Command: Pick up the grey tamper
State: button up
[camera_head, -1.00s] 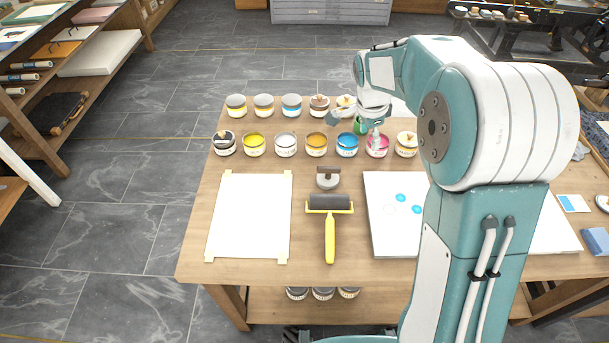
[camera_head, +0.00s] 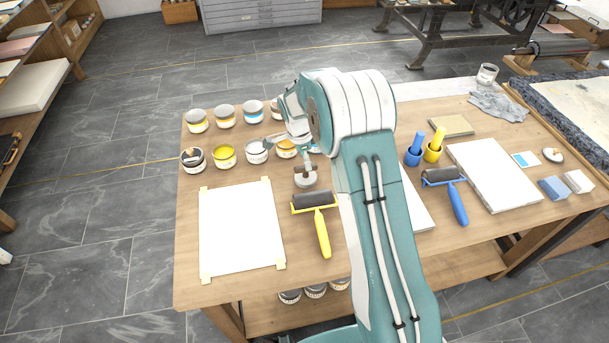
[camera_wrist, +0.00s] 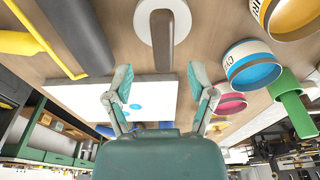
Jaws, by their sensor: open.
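The grey tamper (camera_head: 306,181), a round pale disc with a dark upright handle, stands on the wooden table just above the yellow-handled roller. In the wrist view the tamper (camera_wrist: 146,38) is at the top centre, beyond the fingertips, its disc cut off by the frame edge. My gripper (camera_head: 288,149) is just above and beside the tamper in the head view, partly hidden by my arm. In the wrist view my gripper (camera_wrist: 160,86) has its two fingers spread wide with nothing between them. It appears apart from the tamper.
The yellow roller (camera_head: 323,236) lies close below the tamper. A white sheet (camera_head: 240,232) is taped down at left. Ink cans such as the yellow one (camera_head: 224,156) stand in rows behind. A blue roller (camera_head: 457,203) and white slab (camera_head: 494,174) lie at right.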

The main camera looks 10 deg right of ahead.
aim_at(306, 173)
jog(key=f, duration=0.6)
jog(key=shift+w, duration=0.2)
jog(key=shift+d, duration=0.2)
jog(key=shift+c, duration=0.3)
grip_shut()
